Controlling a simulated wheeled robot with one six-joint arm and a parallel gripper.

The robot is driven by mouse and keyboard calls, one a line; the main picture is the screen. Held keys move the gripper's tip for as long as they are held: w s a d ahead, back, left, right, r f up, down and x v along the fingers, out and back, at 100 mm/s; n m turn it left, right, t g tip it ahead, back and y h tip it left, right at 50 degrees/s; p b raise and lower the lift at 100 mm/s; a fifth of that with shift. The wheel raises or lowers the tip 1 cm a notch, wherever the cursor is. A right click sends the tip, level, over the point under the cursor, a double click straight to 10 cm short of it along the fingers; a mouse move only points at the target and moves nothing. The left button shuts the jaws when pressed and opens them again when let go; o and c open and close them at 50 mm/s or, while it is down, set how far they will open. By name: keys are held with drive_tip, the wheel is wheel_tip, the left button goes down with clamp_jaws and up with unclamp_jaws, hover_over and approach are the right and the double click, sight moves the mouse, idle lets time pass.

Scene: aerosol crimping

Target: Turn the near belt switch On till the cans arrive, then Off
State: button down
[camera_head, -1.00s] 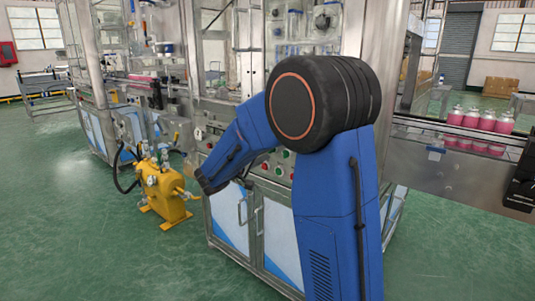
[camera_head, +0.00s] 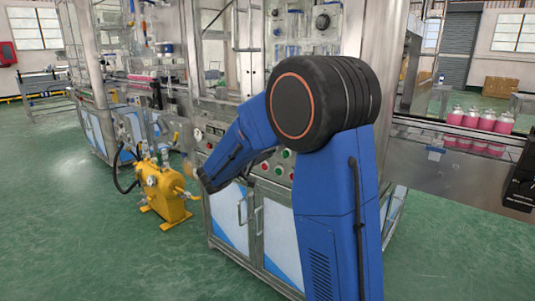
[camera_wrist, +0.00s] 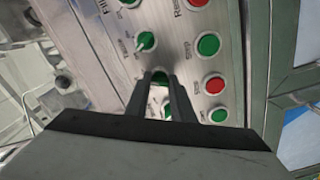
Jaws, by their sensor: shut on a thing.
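In the head view my gripper is at the panel's left part, and my forearm covers the switch. The cans (camera_head: 472,118), pink with pale tops, stand upright in a row on the belt (camera_head: 460,152) at the right.
Other green switches (camera_wrist: 145,42) and red and green buttons (camera_wrist: 208,44) sit close around my fingers. A yellow pump unit (camera_head: 162,190) with a black hose stands on the floor left of the panel. Cabinet doors with handles (camera_head: 240,212) lie below. The green floor in front is clear.

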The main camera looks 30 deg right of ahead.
drive_tip(key=n, duration=1.1)
idle(0.3)
drive_tip(key=shift+n, duration=0.3)
drive_tip(key=c, duration=1.5)
unclamp_jaws()
drive_tip(key=v, duration=1.7)
drive_tip(key=shift+a, duration=0.2)
